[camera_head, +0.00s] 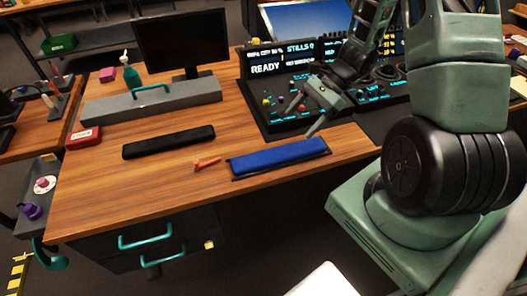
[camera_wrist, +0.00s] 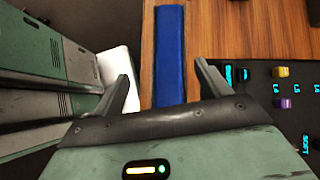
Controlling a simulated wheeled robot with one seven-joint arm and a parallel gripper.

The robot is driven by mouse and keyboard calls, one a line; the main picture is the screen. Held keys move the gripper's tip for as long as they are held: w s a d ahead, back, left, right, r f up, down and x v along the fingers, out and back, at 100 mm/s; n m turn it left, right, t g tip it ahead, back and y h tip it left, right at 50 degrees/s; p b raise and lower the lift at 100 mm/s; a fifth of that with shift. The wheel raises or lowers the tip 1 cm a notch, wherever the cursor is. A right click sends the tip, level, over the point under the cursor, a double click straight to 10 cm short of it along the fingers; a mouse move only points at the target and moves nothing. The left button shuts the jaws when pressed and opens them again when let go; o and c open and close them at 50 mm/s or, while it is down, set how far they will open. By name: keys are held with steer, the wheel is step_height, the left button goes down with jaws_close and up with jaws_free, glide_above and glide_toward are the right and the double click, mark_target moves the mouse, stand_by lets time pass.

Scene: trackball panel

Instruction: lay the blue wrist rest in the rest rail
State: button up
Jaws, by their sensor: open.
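The blue wrist rest (camera_head: 280,155) lies flat near the front edge of the wooden desk, left of the panel's front corner. A thin dark edging (camera_head: 236,179) that looks like the rest rail shows along its front and ends; how deep the rest sits in it I cannot tell. In the wrist view the blue rest (camera_wrist: 170,50) runs lengthwise between the fingers, with the dark edging along its left side. My gripper (camera_head: 308,117) is open and empty above the right end of the rest and the panel's edge. It also shows in the wrist view (camera_wrist: 162,75).
A black bar (camera_head: 168,142) and an orange marker-like piece (camera_head: 207,163) lie left of the rest. The trackball panel (camera_head: 290,122) with knobs stands behind it. A grey box (camera_head: 150,103), monitor (camera_head: 180,43) and red box (camera_head: 83,138) are farther left. Bare wood lies between.

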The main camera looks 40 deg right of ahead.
steer(key=s+a+r+n+g+h, duration=0.1)
steer(key=a+r+n+g, duration=0.1)
steer(key=a+r+n, duration=0.3)
steer(key=a+r+n+g, duration=0.1)
steer(key=a+n, duration=0.1)
steer(key=a, duration=0.4)
steer(key=s+a+r+n+h, duration=0.3)
steer(key=s+a+n, duration=0.4)
steer(key=n, duration=0.3)
steer(key=s+a+r+n+t+h, duration=0.1)
steer(key=s+a+r+n+h, duration=0.3)
steer(key=s+a+n, duration=0.4)
steer(key=shift+a+r+n+t, duration=0.3)
steer(key=shift+a+r+n, duration=0.2)
steer(key=shift+r+n, duration=0.35)
